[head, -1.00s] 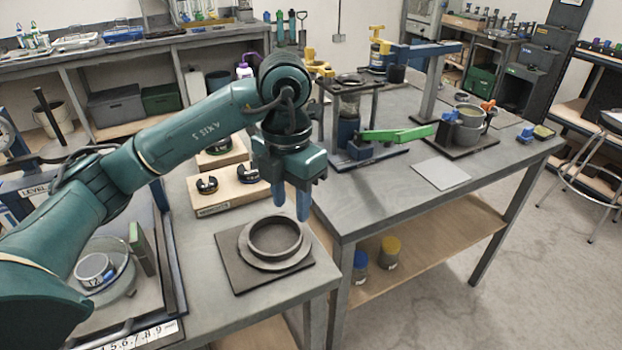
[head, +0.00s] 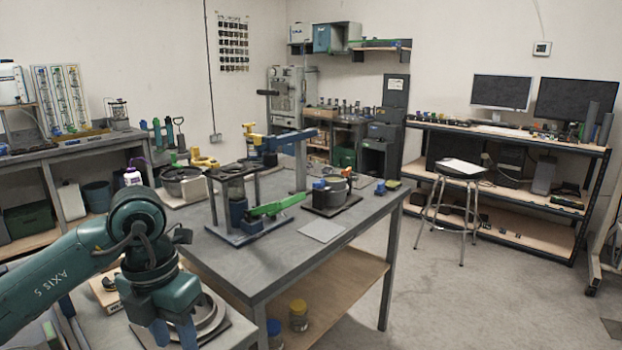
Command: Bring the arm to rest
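My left arm (head: 60,270) is teal and comes in from the lower left of the head view. Its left gripper (head: 174,338) points down near the bottom edge. The two blue fingers stand apart with nothing seen between them, so it looks open and empty. The gripper partly covers a round grey ring holder (head: 212,318) on a dark square plate on the near bench. I cannot tell the height of the fingertips above the bench. My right arm and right gripper are not in view.
A grey workbench (head: 232,266) carries a press-like stand with a green lever (head: 277,205), a grey pot (head: 330,193) and a flat light plate (head: 321,230). A stool (head: 462,170) and shelves with monitors stand at the right. Open floor (head: 470,290) lies right of the bench.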

